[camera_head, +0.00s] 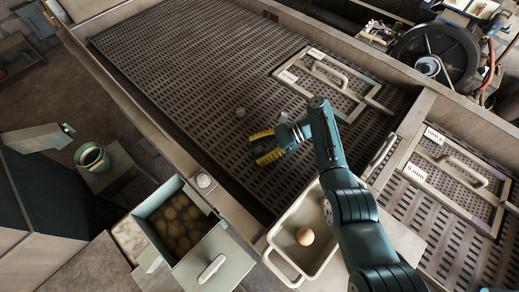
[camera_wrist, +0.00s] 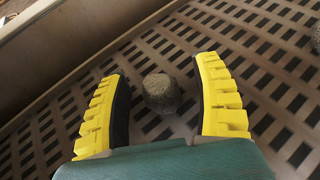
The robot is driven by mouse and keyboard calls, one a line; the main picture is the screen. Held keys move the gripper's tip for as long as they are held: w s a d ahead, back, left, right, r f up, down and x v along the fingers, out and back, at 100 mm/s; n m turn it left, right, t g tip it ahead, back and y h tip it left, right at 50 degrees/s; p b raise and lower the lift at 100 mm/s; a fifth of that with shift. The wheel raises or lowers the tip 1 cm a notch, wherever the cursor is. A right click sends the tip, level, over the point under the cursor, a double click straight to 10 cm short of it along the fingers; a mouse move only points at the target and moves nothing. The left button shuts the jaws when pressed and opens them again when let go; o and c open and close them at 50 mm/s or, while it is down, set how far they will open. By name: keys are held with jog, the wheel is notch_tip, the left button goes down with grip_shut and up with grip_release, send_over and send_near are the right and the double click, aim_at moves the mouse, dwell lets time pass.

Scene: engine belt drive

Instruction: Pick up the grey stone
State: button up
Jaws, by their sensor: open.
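My gripper (camera_head: 263,146) has yellow ribbed fingers and is open over the perforated dark deck. In the wrist view a rough grey stone (camera_wrist: 161,93) lies on the deck, in the gap between the two open fingers (camera_wrist: 160,72) as seen from the wrist. I see space on both sides of it, and no finger appears to touch it. A small grey stone (camera_head: 241,113) shows on the deck in the head view, just beyond my gripper. I cannot tell whether it is the same stone.
Another grey lump (camera_wrist: 316,38) is cut by the right edge of the wrist view. Handled grids (camera_head: 330,80) lie at the right.

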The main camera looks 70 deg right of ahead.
grip_shut()
jog(key=shift+r, duration=0.1)
